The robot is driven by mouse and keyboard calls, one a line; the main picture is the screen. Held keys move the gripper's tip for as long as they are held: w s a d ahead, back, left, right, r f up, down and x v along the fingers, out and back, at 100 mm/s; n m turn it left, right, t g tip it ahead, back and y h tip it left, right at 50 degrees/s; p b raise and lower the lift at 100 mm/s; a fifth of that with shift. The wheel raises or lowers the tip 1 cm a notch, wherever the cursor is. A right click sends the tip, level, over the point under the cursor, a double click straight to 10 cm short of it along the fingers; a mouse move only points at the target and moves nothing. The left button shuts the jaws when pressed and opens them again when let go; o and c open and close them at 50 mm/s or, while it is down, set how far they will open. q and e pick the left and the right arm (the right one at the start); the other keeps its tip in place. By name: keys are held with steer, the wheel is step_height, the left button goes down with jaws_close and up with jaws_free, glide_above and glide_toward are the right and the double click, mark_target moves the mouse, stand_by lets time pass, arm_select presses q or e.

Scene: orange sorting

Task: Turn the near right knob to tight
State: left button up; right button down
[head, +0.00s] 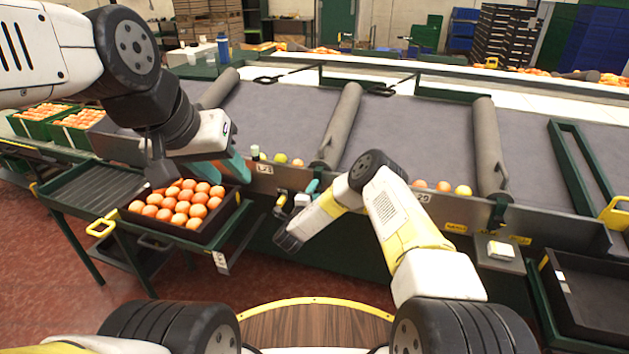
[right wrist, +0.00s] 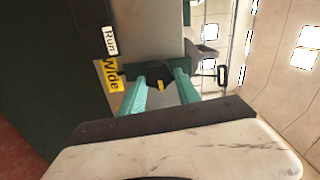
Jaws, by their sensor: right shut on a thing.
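In the right wrist view the two teal fingers of my right gripper (right wrist: 160,92) are shut on a small dark knob (right wrist: 160,85) with a yellow mark. In the head view a teal finger of my right gripper (head: 312,187) shows at the front rail; my own arm hides most of the grip. The "tight" marking cannot be made out. My left gripper (head: 222,169) is open and empty above the back of a tray of oranges.
The black tray (head: 218,222) of oranges stands below my left gripper. Grey sloping lanes (head: 270,110) with padded dividers (head: 341,122) lie behind the rail, with a few fruits at their lower edge. Another black fitting (head: 497,211) and an empty dark tray (head: 590,310) are at the right.

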steer(key=shift+f+m, duration=0.1)
steer(key=shift+m, duration=0.5)
steer(key=c, duration=0.9)
jaws_free()
steer(key=shift+o, duration=0.2)
steer(key=v, duration=0.8)
